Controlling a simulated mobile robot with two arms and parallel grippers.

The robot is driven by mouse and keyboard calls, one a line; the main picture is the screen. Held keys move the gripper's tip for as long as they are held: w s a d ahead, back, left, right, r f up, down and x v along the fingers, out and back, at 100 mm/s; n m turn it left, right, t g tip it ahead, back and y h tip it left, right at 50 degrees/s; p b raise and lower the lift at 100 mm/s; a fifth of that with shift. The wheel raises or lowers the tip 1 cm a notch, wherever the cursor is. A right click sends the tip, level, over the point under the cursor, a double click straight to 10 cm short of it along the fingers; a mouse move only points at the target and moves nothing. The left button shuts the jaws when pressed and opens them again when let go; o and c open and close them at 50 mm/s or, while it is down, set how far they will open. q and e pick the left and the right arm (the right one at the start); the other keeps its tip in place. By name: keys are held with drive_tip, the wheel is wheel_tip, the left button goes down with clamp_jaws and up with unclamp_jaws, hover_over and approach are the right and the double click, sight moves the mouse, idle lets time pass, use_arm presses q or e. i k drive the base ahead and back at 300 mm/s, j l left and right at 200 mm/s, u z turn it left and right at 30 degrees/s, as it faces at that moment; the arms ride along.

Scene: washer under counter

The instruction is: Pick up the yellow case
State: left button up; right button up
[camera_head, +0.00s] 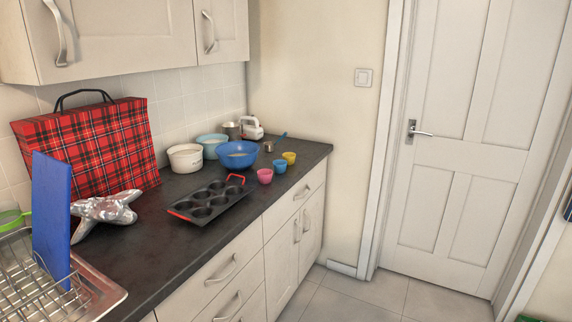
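The small yellow case (289,158) stands on the dark worktop near its front right edge, beyond a small blue case (279,167) and a small pink case (265,176). The three small cup-like cases stand in a loose row, close together. Nothing is seen holding the yellow case. Neither of my grippers shows in the head view, so their state and distance from the case cannot be seen.
A muffin tin (212,199) lies left of the cases. A blue bowl (237,155) and a white tub (185,159) stand behind. A tartan bag (90,150), a blue board (51,215) and a dish rack (35,280) are at left. Floor (375,298) is clear.

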sight(289, 159)
drive_tip(key=i+u, duration=0.1)
drive_tip(key=u, duration=0.25)
drive_tip(key=i+l+u, duration=0.1)
drive_tip(key=u, duration=0.2)
drive_tip(key=i+l+u, duration=0.3)
drive_tip(key=i+l, duration=0.2)
drive_tip(key=l, duration=0.2)
drive_tip(key=i+l+u, duration=0.15)
drive_tip(key=l, duration=0.25)
drive_tip(key=i+l+u, duration=0.2)
drive_tip(key=l, duration=0.2)
drive_tip(key=i, duration=0.05)
